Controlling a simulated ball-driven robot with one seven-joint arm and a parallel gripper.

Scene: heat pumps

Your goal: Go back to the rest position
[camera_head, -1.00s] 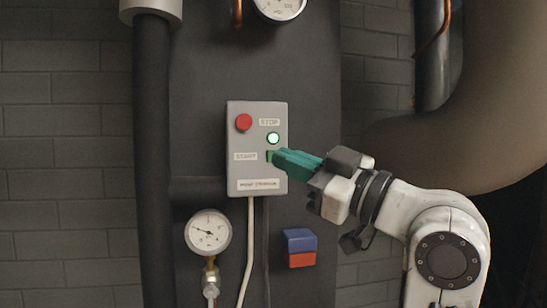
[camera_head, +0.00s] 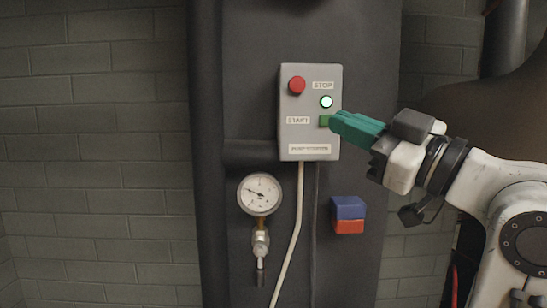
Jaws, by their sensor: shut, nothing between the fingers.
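My gripper (camera_head: 336,122) has green fingers that are shut with nothing between them. Its tips are right beside the green START button (camera_head: 324,121) on a grey control box (camera_head: 310,145). I cannot tell whether the tips touch the button, which is partly covered by them. The box also has a red STOP button (camera_head: 297,86) and a lit pale green lamp (camera_head: 326,102). My arm reaches in from the right edge of the view.
The box sits on a dark panel (camera_head: 260,40). Below it are a round gauge (camera_head: 259,194) on a brass fitting, a white cable (camera_head: 297,215) and a blue and red block (camera_head: 348,213). A thick pipe (camera_head: 480,105) is behind my arm. A brick wall (camera_head: 90,150) is at left.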

